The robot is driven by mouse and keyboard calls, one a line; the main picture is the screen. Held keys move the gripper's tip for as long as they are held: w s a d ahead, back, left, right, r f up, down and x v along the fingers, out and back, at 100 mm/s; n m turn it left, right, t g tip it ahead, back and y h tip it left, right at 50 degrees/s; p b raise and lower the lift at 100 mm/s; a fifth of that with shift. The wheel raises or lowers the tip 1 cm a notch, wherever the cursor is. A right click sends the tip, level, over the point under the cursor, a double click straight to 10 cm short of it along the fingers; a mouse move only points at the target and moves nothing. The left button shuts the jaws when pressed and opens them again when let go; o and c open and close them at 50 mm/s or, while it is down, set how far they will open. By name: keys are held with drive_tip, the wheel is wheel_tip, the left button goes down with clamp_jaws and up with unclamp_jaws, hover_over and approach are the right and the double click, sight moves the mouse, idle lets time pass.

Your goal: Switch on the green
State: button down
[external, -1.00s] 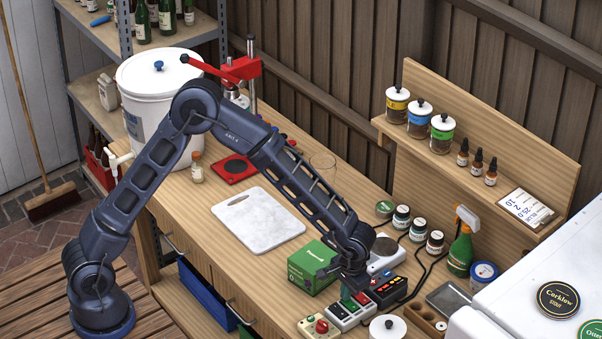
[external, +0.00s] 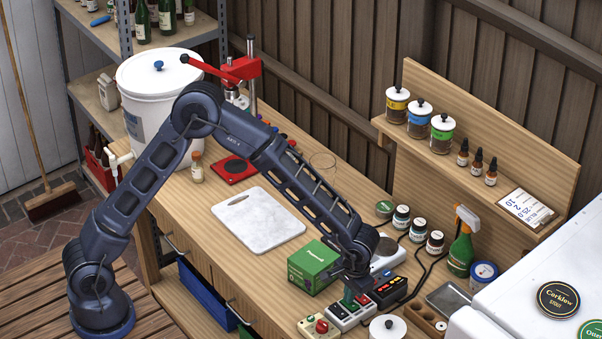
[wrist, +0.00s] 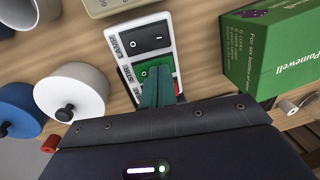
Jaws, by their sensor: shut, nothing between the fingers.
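A white switch panel (wrist: 170,34) has a black rocker labelled LAMP (wrist: 150,38), a green rocker labelled STIR (wrist: 145,72) and a red rocker (wrist: 178,86) that is mostly hidden. In the external view the panel (external: 341,323) stands near the front of the bench. My gripper (wrist: 158,72) is shut and empty, its teal fingers pointing down at the green rocker and covering part of it. The fingertips (external: 350,298) are at or just above the green rocker; I cannot tell if they touch it or which way it is tipped.
A green carton (external: 314,267) stands left of the panel in the external view. A black box with coloured buttons (external: 387,291) is close on its right, and a cream control box with a red button (external: 319,327) is in front. A white cutting board (external: 258,222) lies farther back.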

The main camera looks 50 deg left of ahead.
wheel_tip(320, 180, up, 14)
drive_tip(key=a, duration=0.1)
drive_tip(key=shift+a, duration=0.35)
idle(0.5)
